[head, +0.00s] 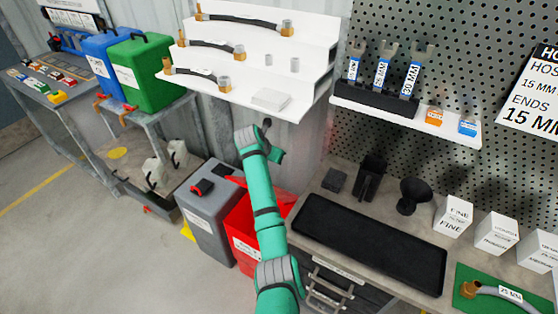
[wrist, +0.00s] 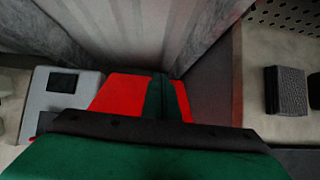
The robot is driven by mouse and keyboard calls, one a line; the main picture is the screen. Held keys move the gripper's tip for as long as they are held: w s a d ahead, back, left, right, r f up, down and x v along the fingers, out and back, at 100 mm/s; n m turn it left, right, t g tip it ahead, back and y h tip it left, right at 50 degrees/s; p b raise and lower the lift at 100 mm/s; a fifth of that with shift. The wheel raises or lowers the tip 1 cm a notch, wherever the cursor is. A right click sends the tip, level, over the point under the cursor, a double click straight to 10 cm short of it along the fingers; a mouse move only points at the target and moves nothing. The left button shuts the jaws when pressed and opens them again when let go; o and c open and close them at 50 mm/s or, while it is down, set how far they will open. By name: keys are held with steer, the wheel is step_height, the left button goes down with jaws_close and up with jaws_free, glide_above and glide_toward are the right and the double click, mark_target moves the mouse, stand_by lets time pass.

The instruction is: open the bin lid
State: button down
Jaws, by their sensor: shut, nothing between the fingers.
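A red bin (head: 243,238) with a white label stands on the floor in the head view. Its red top (head: 284,203) is partly hidden behind my arm. The red top also shows in the wrist view (wrist: 115,94), under and around my fingers. I cannot tell whether its lid is fully closed. A grey bin (head: 210,225) with a black piece on top stands to its left. My gripper (wrist: 160,77) is shut and empty, its green fingers seen against the red top. I cannot tell whether they touch it. In the head view the fingertips are not clear.
A workbench (head: 325,205) with a black mat stands right of the red bin. A white shelf (head: 250,95) with hoses hangs behind and above my arm. A metal table with blue and green containers (head: 145,72) is at left. The floor at front left is clear.

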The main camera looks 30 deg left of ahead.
steer(key=v, duration=0.7)
steer(key=s+a+f+t, duration=0.1)
steer(key=s+f+t, duration=0.15)
steer(key=s, duration=0.45)
steer(key=s+a+f+t, duration=0.1)
steer(key=s+a+f, duration=0.15)
steer(key=s, duration=0.55)
steer(key=x, duration=0.9)
steer(key=shift+s+d+f, duration=0.1)
steer(key=shift+s+d, duration=0.05)
steer(key=shift+d, duration=0.2)
steer(key=shift+w+a+f, duration=0.1)
steer(key=shift+w+f, duration=0.3)
steer(key=shift+w, duration=0.05)
steer(key=shift+w, duration=0.1)
